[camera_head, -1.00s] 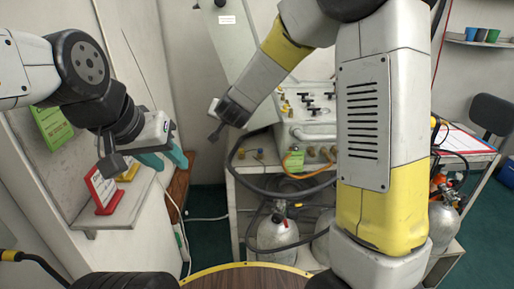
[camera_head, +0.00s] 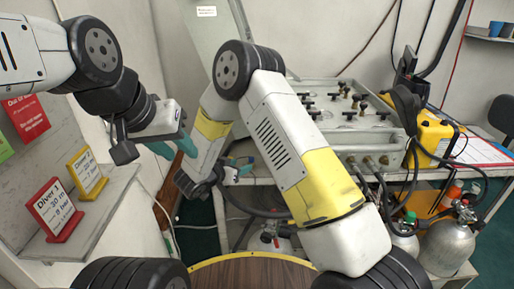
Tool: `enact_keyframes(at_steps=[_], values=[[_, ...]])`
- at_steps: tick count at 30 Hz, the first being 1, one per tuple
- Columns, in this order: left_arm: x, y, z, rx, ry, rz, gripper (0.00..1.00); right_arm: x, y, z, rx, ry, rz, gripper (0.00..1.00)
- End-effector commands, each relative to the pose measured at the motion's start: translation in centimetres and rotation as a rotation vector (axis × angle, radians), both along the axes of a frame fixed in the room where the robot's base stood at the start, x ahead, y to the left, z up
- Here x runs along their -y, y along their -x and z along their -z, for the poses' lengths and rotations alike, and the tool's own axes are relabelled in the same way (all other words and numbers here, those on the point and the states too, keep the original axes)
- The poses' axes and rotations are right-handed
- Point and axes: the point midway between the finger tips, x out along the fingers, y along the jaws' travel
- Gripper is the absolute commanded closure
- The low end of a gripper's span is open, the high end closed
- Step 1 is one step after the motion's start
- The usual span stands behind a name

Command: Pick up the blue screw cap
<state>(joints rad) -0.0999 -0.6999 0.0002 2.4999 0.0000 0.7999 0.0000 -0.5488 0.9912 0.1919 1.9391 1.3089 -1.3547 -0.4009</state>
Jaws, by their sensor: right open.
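I cannot make out the blue screw cap in the head view; my right arm covers part of the bench front below the panel.
The valve panel (camera_head: 345,131) stands on the bench. A yellow case (camera_head: 434,138) and a clipboard (camera_head: 482,151) are to its right. Gas cylinders (camera_head: 447,247) and hoses are below. A red sign (camera_head: 56,209) and a yellow sign (camera_head: 87,174) stand on the left shelf.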

Motion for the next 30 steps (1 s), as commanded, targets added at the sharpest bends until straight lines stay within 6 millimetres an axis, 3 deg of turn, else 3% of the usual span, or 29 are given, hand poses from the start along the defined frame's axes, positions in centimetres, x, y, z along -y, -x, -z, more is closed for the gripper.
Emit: enact_keyframes(at_steps=[13,21,28,30], values=[[0.0,0.0,0.0,0.0,0.0,0.0,0.64,2.1,-2.7,1.4,-0.002,0.007,0.006,0.5],[0.0,0.0,0.0,0.0,0.0,0.0,0.64,4.1,-5.7,2.6,-0.001,0.006,0.005,0.5],[0.0,0.0,0.0,0.0,0.0,0.0,0.64,4.3,-6.0,2.7,-0.001,0.006,0.003,0.5],[0.0,0.0,0.0,0.0,0.0,0.0,0.64,4.3,-6.0,2.7,0.0,0.006,0.003,0.59]])
